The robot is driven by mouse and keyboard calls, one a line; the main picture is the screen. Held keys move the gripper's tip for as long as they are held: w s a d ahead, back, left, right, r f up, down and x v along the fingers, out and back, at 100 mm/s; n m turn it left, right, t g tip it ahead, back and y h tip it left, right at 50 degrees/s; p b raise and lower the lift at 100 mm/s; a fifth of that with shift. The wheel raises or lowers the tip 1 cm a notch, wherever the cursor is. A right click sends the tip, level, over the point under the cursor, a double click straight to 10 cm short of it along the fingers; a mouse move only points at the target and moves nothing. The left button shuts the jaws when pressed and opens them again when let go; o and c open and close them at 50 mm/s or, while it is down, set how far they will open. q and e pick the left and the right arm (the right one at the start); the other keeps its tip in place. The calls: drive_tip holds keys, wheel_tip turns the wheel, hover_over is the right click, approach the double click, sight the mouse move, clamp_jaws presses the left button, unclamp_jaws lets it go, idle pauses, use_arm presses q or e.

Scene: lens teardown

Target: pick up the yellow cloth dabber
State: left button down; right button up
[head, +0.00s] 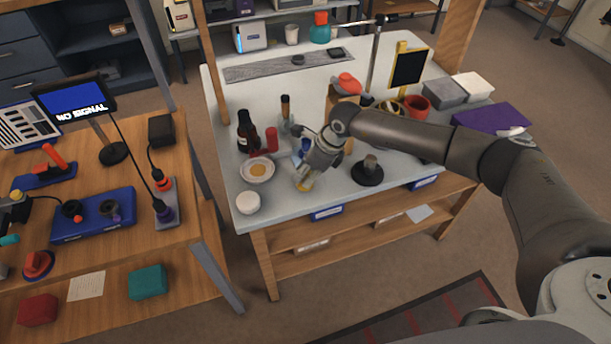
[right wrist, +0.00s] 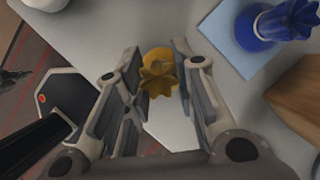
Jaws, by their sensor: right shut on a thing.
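The yellow cloth dabber (right wrist: 158,75) has a lobed, knob-like top and a rounder base, seen between my fingers in the right wrist view. In the head view a bit of the yellow dabber (head: 306,185) shows under my gripper near the table's front edge. My right gripper (right wrist: 157,62) is shut on it, one finger on each side. In the head view the right gripper (head: 304,178) points down at the white tabletop, and its links hide part of the dabber. I cannot tell whether the dabber touches the table.
A blue dabber (right wrist: 270,24) stands on a light blue sheet close by. A plate (head: 257,170), a white bowl (head: 248,203) and a dark bottle (head: 243,128) are to the left. A black round stand (head: 368,172) is to the right. Bare white tabletop (head: 320,210) lies in front.

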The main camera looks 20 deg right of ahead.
drive_tip(key=shift+r, duration=0.15)
drive_tip(key=shift+r, duration=0.2)
wheel_tip(320, 180, up, 2)
drive_tip(key=shift+r+b, duration=0.2)
drive_tip(key=shift+b, duration=0.65)
drive_tip(key=s+r+b, duration=0.3)
drive_tip(key=s+r, duration=0.7)
drive_tip(key=s, duration=0.4)
drive_tip(key=shift+d, duration=0.4)
